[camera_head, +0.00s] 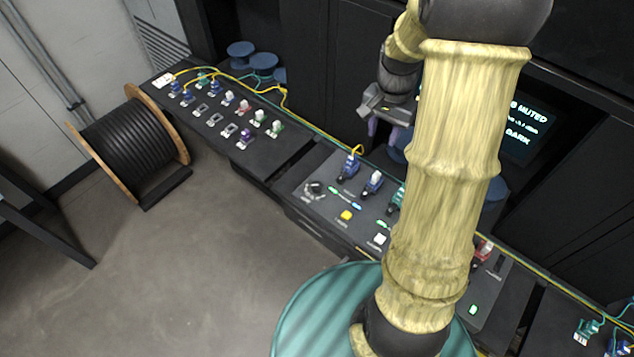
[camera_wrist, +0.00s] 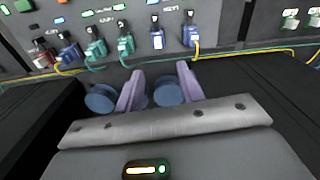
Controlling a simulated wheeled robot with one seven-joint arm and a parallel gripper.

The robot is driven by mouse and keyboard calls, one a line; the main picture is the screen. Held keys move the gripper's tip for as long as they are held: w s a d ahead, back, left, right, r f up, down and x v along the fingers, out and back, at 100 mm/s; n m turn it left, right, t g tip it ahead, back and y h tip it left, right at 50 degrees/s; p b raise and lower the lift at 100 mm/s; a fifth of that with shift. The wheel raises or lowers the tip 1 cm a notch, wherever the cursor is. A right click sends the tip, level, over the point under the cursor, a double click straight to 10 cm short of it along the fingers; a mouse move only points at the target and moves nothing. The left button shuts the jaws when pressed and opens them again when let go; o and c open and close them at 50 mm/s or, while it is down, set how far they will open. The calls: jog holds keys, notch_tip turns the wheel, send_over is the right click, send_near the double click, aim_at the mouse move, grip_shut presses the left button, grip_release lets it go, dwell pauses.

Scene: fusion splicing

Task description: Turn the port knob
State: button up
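The port knob, a round black dial (camera_head: 314,188), sits at the left end of the control panel (camera_head: 322,214), beside green-lit labels. It is not clearly visible in the wrist view. My gripper (camera_head: 383,129) is above and behind the panel, to the right of the knob and well apart from it. In the wrist view my gripper (camera_wrist: 160,72) shows two purple fingers standing apart with nothing between them.
Blue plugs (camera_head: 372,183) and teal plugs (camera_wrist: 95,46) with cables stand along the panel. A yellow button (camera_head: 346,215) and a white button (camera_head: 380,238) are near its front. A black cable reel (camera_head: 128,145) stands on the floor at left. My arm hides part of the panel.

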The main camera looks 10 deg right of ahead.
jog(key=s+a+n+t+b, duration=0.1)
jog(key=s+a+n+t, duration=0.1)
jog(key=s+a+n, duration=0.7)
jog(key=s+a+f, duration=0.1)
jog(key=s+a, duration=0.1)
jog(key=shift+s+a+b, duration=0.35)
jog(key=shift+a, duration=0.05)
jog(key=shift+c, duration=0.2)
